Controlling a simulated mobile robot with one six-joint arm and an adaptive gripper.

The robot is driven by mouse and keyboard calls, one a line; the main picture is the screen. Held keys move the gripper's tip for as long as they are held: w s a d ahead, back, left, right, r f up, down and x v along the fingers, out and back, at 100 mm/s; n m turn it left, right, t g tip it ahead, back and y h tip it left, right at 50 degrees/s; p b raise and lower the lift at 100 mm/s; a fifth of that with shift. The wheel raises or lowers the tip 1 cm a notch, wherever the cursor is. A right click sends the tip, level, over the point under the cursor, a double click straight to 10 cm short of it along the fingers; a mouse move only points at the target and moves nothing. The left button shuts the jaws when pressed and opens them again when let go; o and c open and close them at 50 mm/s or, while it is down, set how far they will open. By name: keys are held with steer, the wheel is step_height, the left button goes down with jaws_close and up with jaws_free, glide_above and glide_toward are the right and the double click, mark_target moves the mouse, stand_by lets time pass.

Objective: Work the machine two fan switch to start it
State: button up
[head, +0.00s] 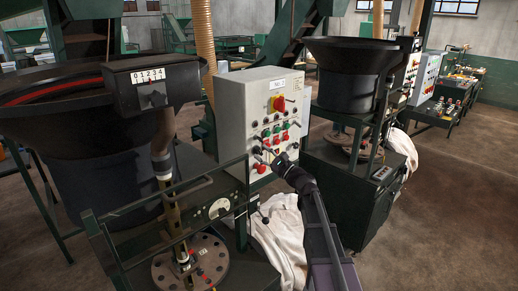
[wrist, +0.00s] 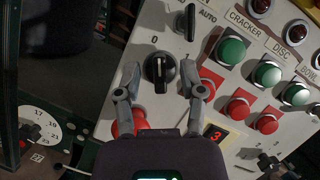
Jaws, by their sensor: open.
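The machine two control panel (head: 245,100) is a light grey box with a "No 2" plate in the head view. In the wrist view a black rotary switch (wrist: 159,70) marked "0" has its pointer roughly upright. No fan label is readable beside it. My gripper (wrist: 160,72) is open, with one finger on each side of this switch. I cannot tell whether the fingers touch it. In the head view my gripper (head: 271,153) reaches the lower part of the panel and hides some controls.
Another black switch (wrist: 187,22), marked "AUTO", is just above. A green rail (head: 165,190) stands left of my arm.

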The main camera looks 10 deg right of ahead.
steer(key=shift+x, duration=0.85)
steer(key=shift+c, duration=0.2)
jaws_close()
